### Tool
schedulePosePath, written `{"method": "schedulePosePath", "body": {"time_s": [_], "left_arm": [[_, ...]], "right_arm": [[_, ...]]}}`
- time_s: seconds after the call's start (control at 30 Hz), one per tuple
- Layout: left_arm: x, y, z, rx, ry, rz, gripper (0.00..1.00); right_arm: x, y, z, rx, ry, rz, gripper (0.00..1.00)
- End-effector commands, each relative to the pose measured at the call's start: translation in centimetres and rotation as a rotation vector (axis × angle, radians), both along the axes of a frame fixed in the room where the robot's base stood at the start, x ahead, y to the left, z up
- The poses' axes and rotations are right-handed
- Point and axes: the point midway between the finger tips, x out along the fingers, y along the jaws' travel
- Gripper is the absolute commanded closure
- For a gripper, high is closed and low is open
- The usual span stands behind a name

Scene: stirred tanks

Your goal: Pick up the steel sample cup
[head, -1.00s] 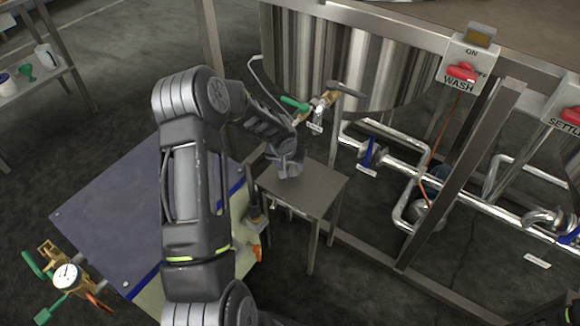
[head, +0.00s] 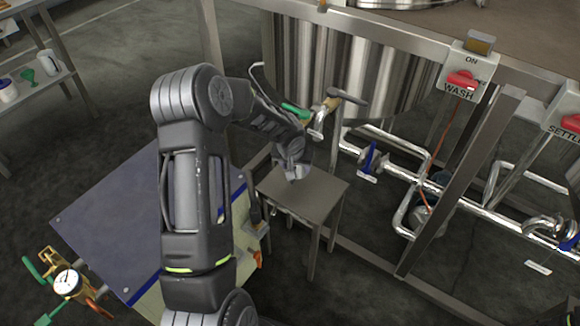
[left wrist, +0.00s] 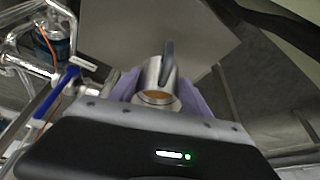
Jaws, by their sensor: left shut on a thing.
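The steel sample cup (left wrist: 156,82) shows in the left wrist view between the purple fingers of my left gripper (left wrist: 158,98). The gripper is shut on it. The cup is shiny steel with a dark upright handle, and brownish orange shows inside its rim. In the head view my left gripper (head: 294,170) is over the small grey stand (head: 315,198), below the green-handled tap. The arm and gripper largely hide the cup there, and any gap to the stand is hard to judge. My right gripper is not in view.
A big steel tank (head: 345,75) stands behind the stand, with a green-handled tap (head: 295,111) above the gripper. Pipes with a blue valve (head: 369,158) run to the right. A blue-topped bench (head: 110,220) with a brass gauge (head: 68,282) is at left.

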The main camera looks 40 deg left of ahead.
Motion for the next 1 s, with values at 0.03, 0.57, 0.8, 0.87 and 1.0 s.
{"method": "schedulePosePath", "body": {"time_s": [0.03, 0.57, 0.8, 0.87, 1.0], "left_arm": [[0.2, -1.1, -0.2, 0.003, -0.003, -0.006, 0.93], [0.4, -12.9, -0.2, 0.002, -0.004, -0.003, 0.93], [0.4, -15.6, -0.1, 0.002, -0.003, 0.001, 0.93], [0.4, -15.8, 0.0, 0.001, -0.003, 0.002, 0.93], [0.3, -15.9, 0.0, 0.001, -0.003, 0.003, 0.93]], "right_arm": [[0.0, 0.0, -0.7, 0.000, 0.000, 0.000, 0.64], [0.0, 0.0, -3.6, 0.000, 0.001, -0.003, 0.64], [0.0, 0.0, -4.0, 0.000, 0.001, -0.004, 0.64], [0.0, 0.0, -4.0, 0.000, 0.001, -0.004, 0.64], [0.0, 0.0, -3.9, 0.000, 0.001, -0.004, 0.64]]}}
